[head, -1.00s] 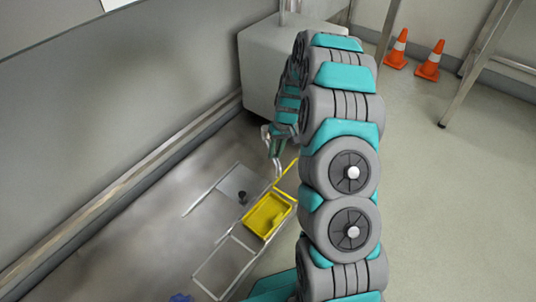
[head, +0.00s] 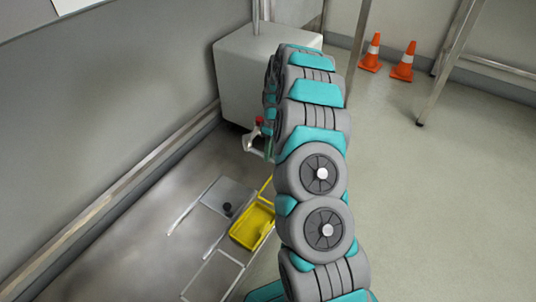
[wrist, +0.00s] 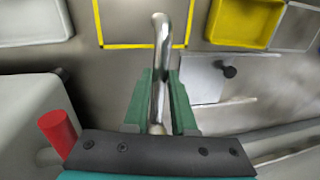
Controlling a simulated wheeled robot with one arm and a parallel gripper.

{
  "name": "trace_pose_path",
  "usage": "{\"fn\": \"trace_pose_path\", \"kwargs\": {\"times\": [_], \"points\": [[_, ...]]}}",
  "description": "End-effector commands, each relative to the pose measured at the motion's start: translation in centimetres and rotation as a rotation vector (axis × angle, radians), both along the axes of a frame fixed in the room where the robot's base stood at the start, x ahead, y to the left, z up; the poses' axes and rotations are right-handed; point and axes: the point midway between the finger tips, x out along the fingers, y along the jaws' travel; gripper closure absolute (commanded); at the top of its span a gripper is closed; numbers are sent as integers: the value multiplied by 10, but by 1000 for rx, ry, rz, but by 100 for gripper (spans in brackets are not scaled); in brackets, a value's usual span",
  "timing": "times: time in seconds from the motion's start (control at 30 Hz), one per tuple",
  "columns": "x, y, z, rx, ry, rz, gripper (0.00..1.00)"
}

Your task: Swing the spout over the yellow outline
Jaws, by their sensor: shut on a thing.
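The spout (wrist: 160,50) is a shiny bent metal tube. In the wrist view it runs up between the green fingers of my gripper (wrist: 161,80), which are shut on it. Its end lies within the sides of the yellow outline (wrist: 146,46) in that picture; the height between them is hard to judge. In the head view the spout (head: 252,143) shows as a small pale bent piece beside my gripper (head: 269,147), and part of the yellow outline (head: 265,187) shows lower down. My arm hides the rest of the outline.
A yellow tray (head: 246,231) lies beside the outline, near a grey plate with a dark knob (head: 227,208). A red cylinder (wrist: 57,132) stands left of my gripper. A pale block (head: 235,80) stands behind. A white tray (wrist: 32,22) is at upper left.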

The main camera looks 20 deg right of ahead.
Motion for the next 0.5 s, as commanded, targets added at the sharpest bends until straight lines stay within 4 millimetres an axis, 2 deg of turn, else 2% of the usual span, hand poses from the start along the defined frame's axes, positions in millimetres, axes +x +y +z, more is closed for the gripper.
{"fn": "trace_pose_path", "kwargs": {"times": [0.4,0.43,0.5], "points": [[1,0,0,1,-1,5,100],[1,0,0,1,-1,5,72],[1,0,0,1,-1,5,64]]}}
